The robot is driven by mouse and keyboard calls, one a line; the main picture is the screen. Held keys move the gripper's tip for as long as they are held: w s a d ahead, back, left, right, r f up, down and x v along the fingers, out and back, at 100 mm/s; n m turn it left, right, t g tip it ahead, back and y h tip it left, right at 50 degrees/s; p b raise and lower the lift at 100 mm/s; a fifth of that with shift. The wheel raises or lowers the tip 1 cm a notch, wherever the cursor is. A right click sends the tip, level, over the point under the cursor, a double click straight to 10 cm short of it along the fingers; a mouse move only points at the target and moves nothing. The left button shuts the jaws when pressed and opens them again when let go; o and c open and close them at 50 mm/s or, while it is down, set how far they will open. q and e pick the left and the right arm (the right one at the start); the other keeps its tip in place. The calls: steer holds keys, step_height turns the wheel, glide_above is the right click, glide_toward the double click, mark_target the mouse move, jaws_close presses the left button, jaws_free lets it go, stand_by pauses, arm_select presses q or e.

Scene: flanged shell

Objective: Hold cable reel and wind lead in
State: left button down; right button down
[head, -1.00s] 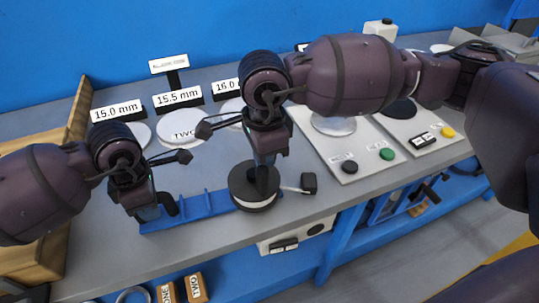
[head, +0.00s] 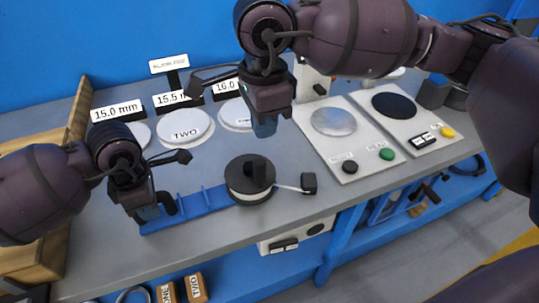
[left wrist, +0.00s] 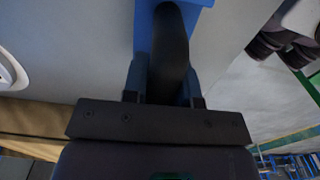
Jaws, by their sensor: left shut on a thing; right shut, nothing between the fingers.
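The cable reel (head: 250,180) is a black drum with an upright knob on top, at the right end of a blue base (head: 205,199) near the bench's front edge. Its white lead (head: 288,188) runs right to a black plug (head: 309,183) lying on the bench. My left gripper (head: 155,212) is shut on the black handle (head: 168,203) at the base's left end. The left wrist view shows this handle (left wrist: 171,45) between the fingers. My right gripper (head: 265,128) is shut and empty, above and behind the reel, apart from its knob.
Labelled white discs, one marked TWO (head: 185,127), lie behind the base. A panel with black and green buttons (head: 345,140) is at right, beside another panel (head: 410,120). A wooden box (head: 65,165) stands at left. The bench between reel and front edge is clear.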

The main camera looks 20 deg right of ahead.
steer(key=shift+r, duration=0.3)
arm_select(q)
steer(key=c, duration=0.8)
jaws_free()
step_height(320, 180, up, 12)
steer(key=shift+r, duration=0.1)
steer(key=shift+s, duration=0.1)
arm_select(e)
steer(key=shift+s+f, duration=0.1)
